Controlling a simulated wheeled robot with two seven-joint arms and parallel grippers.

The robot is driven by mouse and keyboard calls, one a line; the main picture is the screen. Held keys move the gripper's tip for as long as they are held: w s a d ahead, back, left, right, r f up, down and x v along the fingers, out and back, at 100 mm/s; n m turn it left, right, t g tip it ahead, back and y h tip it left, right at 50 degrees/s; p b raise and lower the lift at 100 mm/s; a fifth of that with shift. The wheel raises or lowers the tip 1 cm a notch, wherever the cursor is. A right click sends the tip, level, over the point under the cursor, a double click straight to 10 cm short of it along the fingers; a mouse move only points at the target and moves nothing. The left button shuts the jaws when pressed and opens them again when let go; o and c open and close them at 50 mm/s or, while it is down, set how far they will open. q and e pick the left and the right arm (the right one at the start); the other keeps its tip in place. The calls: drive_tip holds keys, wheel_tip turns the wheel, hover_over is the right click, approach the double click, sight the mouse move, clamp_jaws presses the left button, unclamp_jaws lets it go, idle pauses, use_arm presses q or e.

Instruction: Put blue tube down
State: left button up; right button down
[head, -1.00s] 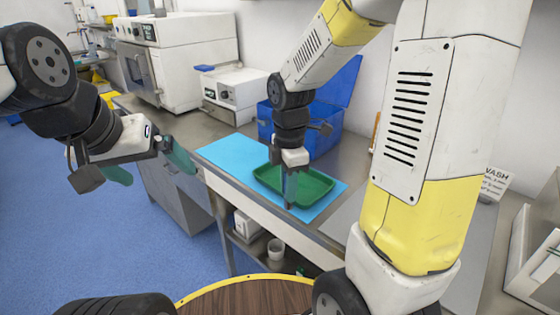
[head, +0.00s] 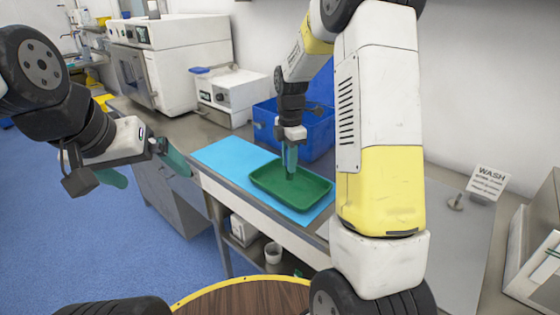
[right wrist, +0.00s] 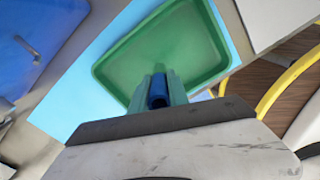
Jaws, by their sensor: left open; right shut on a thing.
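The blue tube (right wrist: 158,91) shows in the right wrist view, held between the fingers of my right gripper (right wrist: 157,88). In the head view my right gripper (head: 290,162) points down over the green tray (head: 315,193), near its back left part; the tube is hard to make out there. I cannot tell whether the tube touches the tray floor. The tray also fills the upper middle of the right wrist view (right wrist: 120,72) and looks empty otherwise. My left gripper (head: 145,167) is open and empty, out over the floor left of the counter.
The tray lies on a light blue mat (head: 222,153) on the steel counter. A blue bin (head: 268,120) stands right behind the tray. A white device (head: 228,95) and a larger white oven (head: 170,60) stand further left. A WASH sign (head: 488,182) stands at right.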

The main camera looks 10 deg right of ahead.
drive_tip(key=shift+f, duration=1.35)
drive_tip(key=shift+f, duration=0.1)
drive_tip(key=c, duration=1.3)
unclamp_jaws()
drive_tip(key=shift+o, duration=0.2)
wheel_tip(320, 180, up, 12)
drive_tip(key=s+r+m+t+y, duration=0.1)
drive_tip(key=s+r+m+t, duration=0.2)
drive_tip(key=s+r+m, duration=0.6)
drive_tip(key=s+a+f+m+t+y, duration=0.1)
drive_tip(key=s+a+m+t, duration=0.1)
drive_tip(key=s+m, duration=0.9)
drive_tip(key=s+t, duration=0.1)
drive_tip(key=s, duration=0.3)
drive_tip(key=shift+s, duration=0.25)
